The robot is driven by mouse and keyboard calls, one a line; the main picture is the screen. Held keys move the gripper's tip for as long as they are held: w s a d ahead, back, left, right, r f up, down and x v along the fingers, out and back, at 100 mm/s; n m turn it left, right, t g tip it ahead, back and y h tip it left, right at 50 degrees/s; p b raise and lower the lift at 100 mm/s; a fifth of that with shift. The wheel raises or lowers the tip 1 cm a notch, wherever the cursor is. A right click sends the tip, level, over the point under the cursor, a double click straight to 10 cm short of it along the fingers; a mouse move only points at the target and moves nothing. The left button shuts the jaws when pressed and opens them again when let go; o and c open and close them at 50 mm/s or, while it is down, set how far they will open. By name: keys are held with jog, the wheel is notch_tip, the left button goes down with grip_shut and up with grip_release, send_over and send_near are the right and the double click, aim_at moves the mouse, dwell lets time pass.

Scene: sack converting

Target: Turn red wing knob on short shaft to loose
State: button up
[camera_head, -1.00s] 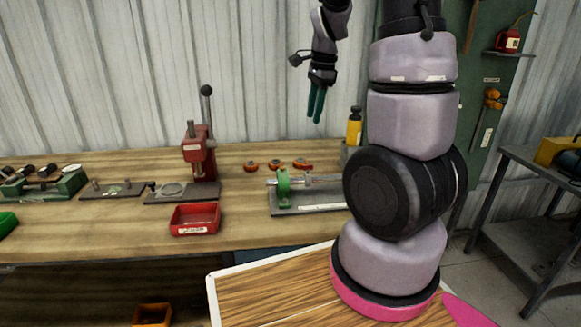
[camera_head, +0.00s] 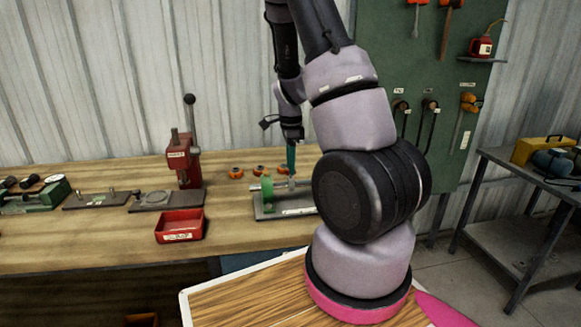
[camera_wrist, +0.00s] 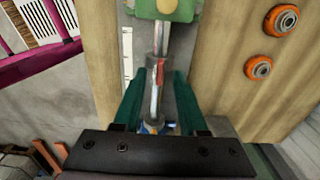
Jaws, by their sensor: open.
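A small red part (camera_wrist: 163,68), which appears to be the wing knob, shows on the silver shaft (camera_wrist: 155,97) in the wrist view. The shaft runs from a green block (camera_wrist: 165,9), also seen in the head view (camera_head: 267,189), on a grey base plate (camera_head: 272,212). My gripper (camera_wrist: 160,76) is open, with one teal finger on each side of the shaft near the red part. Contact cannot be told. In the head view my gripper (camera_head: 291,168) points down over the fixture. The knob is not clear there, and my arm hides the fixture's right end.
Several orange-rimmed wheels (camera_head: 236,172) lie on the bench (camera_head: 110,246) behind the fixture. A red tray (camera_head: 179,227) and a red lever press (camera_head: 183,160) stand to the left. A tool board (camera_head: 420,150) stands at the right.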

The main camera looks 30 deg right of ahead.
jog(key=shift+f, duration=0.55)
grip_shut()
